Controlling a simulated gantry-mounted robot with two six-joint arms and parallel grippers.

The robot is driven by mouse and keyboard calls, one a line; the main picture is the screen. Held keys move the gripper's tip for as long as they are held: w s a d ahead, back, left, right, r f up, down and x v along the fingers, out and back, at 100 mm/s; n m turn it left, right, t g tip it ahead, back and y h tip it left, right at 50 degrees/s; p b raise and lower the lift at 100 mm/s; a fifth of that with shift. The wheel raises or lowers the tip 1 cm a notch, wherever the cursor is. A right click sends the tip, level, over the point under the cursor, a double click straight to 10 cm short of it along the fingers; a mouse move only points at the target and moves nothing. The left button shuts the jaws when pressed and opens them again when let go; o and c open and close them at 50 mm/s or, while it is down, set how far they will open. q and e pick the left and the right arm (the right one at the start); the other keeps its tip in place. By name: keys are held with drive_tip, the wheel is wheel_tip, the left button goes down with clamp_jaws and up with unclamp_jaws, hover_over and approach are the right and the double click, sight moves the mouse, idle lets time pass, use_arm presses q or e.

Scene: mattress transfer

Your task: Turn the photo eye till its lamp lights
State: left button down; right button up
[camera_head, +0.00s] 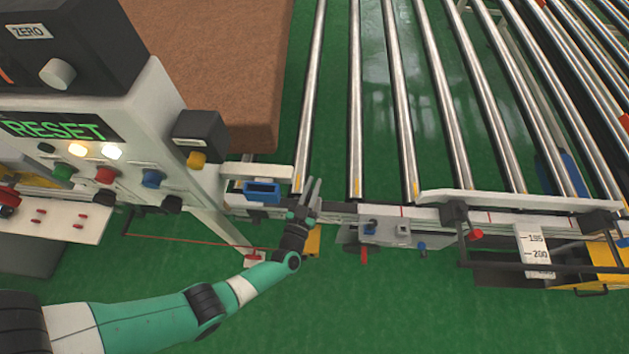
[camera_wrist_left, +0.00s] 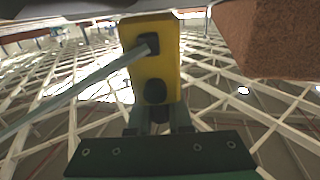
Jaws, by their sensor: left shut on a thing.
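A yellow piece also shows in the head view (camera_head: 314,242), just below the conveyor's front rail and partly behind my gripper. My left gripper (camera_head: 309,194) is at the rail's left end; in the left wrist view its fingers (camera_wrist_left: 157,124) are shut at the block's lower end. A pale strip (camera_wrist_left: 75,90) runs from the left to the block's upper dark part. I see no lit lamp on the block. My right gripper is out of view.
A control panel with a green RESET display (camera_head: 55,128) and coloured buttons stands at left. A brown mattress (camera_head: 210,60) lies behind. Metal rollers (camera_head: 405,100) fill the right. A blue-framed part (camera_head: 262,190) sits left of my gripper. Green floor (camera_head: 380,310) is clear in front.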

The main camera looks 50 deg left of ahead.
use_arm(q)
drive_tip(key=shift+s+a+n+g+y, duration=0.1)
drive_tip(key=shift+n+g+y, duration=0.45)
drive_tip(key=shift+y, duration=0.15)
drive_tip(key=shift+s+a+n+g+y, duration=0.1)
drive_tip(key=shift+n+g+y, duration=0.4)
drive_tip(key=shift+y, duration=0.2)
drive_tip(key=shift+n+b, duration=0.25)
drive_tip(key=shift+b, duration=0.05)
drive_tip(key=c, duration=0.8)
unclamp_jaws()
drive_tip(key=shift+c, duration=0.2)
drive_tip(key=p+v, duration=0.2)
drive_tip(key=v, duration=0.9)
drive_tip(key=shift+s+d+p, duration=0.15)
drive_tip(key=shift+d+p, duration=0.1)
drive_tip(key=shift+p, duration=0.1)
